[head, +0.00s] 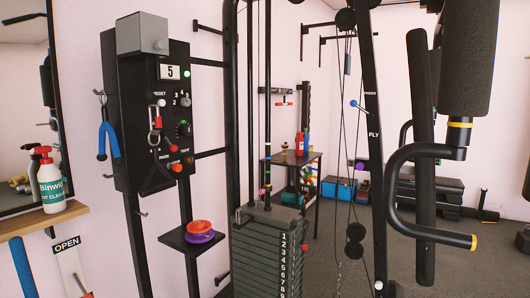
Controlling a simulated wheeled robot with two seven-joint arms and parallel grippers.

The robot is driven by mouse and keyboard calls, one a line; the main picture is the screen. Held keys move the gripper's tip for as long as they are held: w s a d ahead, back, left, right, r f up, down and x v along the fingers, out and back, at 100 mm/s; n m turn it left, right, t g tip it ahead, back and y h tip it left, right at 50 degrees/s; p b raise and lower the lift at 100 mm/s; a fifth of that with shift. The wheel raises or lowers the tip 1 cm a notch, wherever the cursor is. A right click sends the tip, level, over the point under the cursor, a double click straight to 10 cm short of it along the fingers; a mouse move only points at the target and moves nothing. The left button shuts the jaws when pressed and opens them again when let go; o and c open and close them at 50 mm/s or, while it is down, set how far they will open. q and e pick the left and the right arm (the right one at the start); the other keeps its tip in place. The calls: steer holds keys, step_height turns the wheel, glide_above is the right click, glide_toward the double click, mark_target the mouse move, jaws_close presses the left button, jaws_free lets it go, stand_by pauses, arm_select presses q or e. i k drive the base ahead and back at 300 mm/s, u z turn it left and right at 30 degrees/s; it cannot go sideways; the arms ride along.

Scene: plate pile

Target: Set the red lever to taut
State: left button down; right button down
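A black control box (146,120) hangs on the wall at the left, with a display (169,72) reading 5 and a lit green light. On its lower front, a dark curved arm ends in a red ball (177,167), which may be the red lever. Small lettering beside it is too small to read surely, so I cannot tell its setting. A red-and-silver clip (156,120) hangs above it. Another red part (87,295) shows at the bottom edge below a sign (67,246) reading OPEN; it is cut off. Neither of my grippers is in view.
A weight stack (262,255) with black uprights stands right of the box. A small shelf (180,240) holds red and purple discs (200,232). A spray bottle (51,185) stands on a wooden ledge (40,222). A large black handle (410,210) fills the right foreground.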

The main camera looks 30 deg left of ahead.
mark_target(174, 148)
steer(key=z, duration=0.2)
steer(key=i, duration=1.1)
steer(key=u, duration=0.85)
steer(key=i, duration=0.45)
steer(key=u, duration=0.55)
